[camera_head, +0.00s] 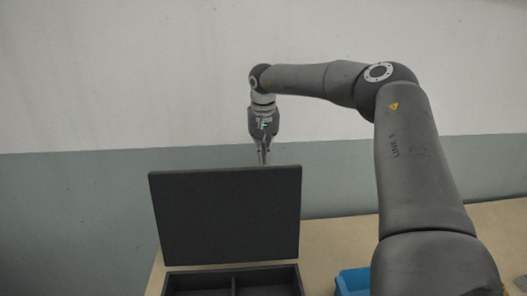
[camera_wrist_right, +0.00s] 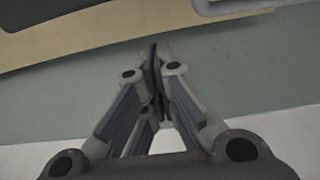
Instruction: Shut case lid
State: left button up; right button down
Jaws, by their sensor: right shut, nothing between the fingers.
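The dark case lid (camera_head: 228,217) stands open and nearly upright at the back of the case. The case body (camera_head: 234,280) shows at the bottom edge of the head view, with a divider between two compartments. My right gripper (camera_head: 264,158) points down just behind the lid's top edge; its fingertips are partly hidden there, and I cannot tell whether they touch the lid. In the right wrist view its fingers (camera_wrist_right: 158,55) are together with nothing between them. My left gripper is not in view.
The case sits on a light wooden table (camera_head: 340,240) before a white and grey-green wall (camera_head: 90,200). A blue container (camera_head: 353,281) stands right of the case, partly hidden by my right arm. Table space lies open between lid and arm.

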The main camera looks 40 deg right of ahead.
jog(key=s+a, duration=0.1)
jog(key=s+a+r+p, duration=0.1)
jog(key=shift+s+a, duration=0.15)
jog(key=shift+s, duration=0.2)
jog(key=shift+s, duration=0.15)
